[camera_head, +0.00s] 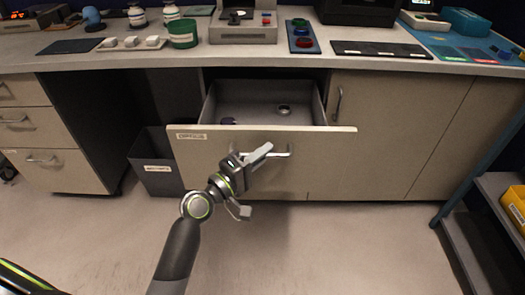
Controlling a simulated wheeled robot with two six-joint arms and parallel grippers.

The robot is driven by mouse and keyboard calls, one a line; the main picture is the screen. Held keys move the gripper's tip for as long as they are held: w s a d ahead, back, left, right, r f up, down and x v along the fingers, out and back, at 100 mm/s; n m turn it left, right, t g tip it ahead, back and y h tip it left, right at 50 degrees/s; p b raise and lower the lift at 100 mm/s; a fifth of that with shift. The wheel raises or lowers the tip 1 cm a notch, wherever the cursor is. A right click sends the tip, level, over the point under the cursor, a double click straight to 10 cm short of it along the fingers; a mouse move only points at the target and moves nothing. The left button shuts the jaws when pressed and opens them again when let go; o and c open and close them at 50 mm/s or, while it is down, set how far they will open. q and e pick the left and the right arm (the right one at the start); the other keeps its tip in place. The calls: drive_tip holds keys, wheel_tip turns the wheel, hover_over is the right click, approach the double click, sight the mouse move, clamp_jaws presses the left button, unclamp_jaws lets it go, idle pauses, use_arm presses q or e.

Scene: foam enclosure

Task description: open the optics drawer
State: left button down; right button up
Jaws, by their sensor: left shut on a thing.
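The optics drawer (215,165) is pulled out from under the bench, with a label on the upper left of its beige front. Its grey inside shows a small round metal piece (284,110) and a dark small thing (228,121) near the front. My left gripper (262,156) is at the bar handle (287,152) on the drawer front, shut on it. The gripper covers the left part of the handle. My right gripper is not in view.
The bench top (245,57) carries instruments, a green round container (183,34) and trays. A grey bin (155,166) stands left of the drawer. A cupboard (385,130) is to the right, and a shelf with a yellow bin (514,208) is at far right. The floor in front is clear.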

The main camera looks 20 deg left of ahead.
use_arm(q)
drive_tip(key=shift+s, duration=0.2)
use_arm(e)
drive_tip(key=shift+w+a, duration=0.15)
use_arm(q)
drive_tip(key=c, duration=1.5)
unclamp_jaws()
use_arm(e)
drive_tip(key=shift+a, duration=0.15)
